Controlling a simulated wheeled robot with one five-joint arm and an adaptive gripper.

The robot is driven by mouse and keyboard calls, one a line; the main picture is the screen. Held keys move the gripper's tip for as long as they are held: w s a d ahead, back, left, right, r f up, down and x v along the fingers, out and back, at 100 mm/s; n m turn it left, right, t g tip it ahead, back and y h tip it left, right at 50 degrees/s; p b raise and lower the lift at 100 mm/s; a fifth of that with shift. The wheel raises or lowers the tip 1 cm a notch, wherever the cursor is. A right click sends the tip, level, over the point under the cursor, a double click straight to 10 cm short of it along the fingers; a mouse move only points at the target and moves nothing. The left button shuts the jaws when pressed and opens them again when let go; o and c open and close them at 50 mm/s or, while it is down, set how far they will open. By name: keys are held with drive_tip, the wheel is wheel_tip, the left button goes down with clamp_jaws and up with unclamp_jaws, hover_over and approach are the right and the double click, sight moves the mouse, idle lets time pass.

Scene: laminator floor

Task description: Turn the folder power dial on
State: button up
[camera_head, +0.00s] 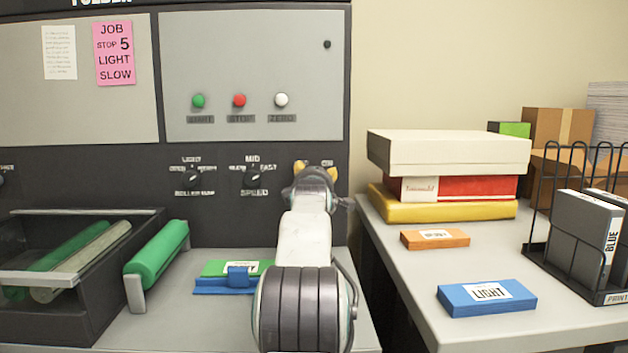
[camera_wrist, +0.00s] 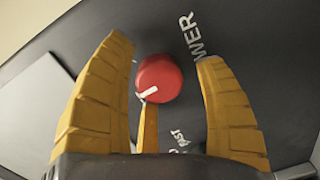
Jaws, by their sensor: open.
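The power dial (camera_wrist: 160,78) is a red round knob with a white pointer mark, on the dark panel beside the word "POWER" in the wrist view. My gripper (camera_wrist: 165,58) is open, its yellow fingers on either side of the dial in the picture. I cannot tell whether any finger touches it. In the head view my gripper (camera_head: 316,172) is at the right end of the folder's dark control strip (camera_head: 110,190) and hides the dial. An "ON" label shows just above it.
The light dial (camera_head: 193,177) and speed dial (camera_head: 254,177) sit left of my gripper. Green, red and white buttons are above. Stacked boxes (camera_head: 450,152) stand at right.

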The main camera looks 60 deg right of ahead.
drive_tip(key=shift+s+a, duration=0.1)
drive_tip(key=v, duration=1.1)
drive_tip(key=shift+s+a, duration=0.15)
drive_tip(key=shift+a, duration=0.15)
